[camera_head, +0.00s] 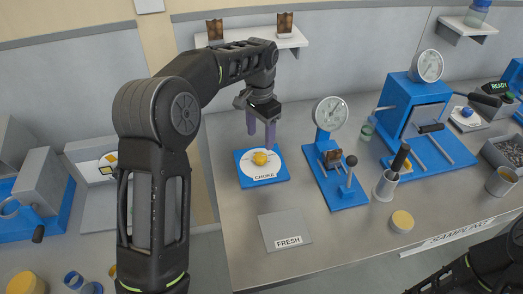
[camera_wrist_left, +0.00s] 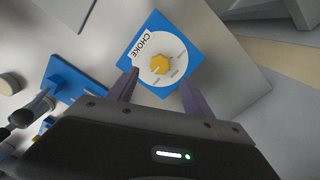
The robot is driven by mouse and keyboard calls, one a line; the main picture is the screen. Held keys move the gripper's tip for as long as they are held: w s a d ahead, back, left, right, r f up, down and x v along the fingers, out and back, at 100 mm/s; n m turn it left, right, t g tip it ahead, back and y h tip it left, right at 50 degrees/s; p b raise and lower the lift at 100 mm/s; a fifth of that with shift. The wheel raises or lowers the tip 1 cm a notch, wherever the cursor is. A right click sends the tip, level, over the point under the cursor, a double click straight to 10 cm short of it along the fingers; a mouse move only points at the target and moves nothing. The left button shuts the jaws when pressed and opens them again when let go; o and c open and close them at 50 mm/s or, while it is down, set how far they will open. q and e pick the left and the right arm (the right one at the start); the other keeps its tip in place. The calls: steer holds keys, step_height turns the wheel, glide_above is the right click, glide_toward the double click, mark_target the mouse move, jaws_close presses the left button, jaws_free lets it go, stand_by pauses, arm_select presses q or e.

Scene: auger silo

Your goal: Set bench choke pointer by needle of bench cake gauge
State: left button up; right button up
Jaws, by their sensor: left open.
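The bench choke is a blue plate (camera_head: 275,181) with a white dial marked CHOKE and a yellow knob (camera_head: 260,157) at its middle. The knob also shows in the left wrist view (camera_wrist_left: 160,64); its pointer direction is too small to tell. My left gripper (camera_head: 260,142) is open and empty, fingers pointing down over the choke. In the left wrist view, the fingers (camera_wrist_left: 158,88) stand apart with the knob beyond them, untouched. The bench cake gauge (camera_head: 330,113) is a round white dial on a blue stand right of the choke; its needle is too small to read. My right gripper is out of view.
A lever stands on the blue gauge base (camera_head: 345,190). A grey FRESH plate (camera_head: 285,231) lies in front of the choke. A metal cup (camera_head: 386,187) and a yellow-topped tin (camera_head: 402,221) stand to the right. A larger blue press (camera_head: 415,105) stands behind. Bench around the FRESH plate is clear.

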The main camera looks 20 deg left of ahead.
mark_target(260, 156)
arm_select(q)
steer(key=shift+f+p, duration=0.85)
steer(key=shift+f, duration=3.05)
steer(key=shift+c, duration=0.6)
jaws_close()
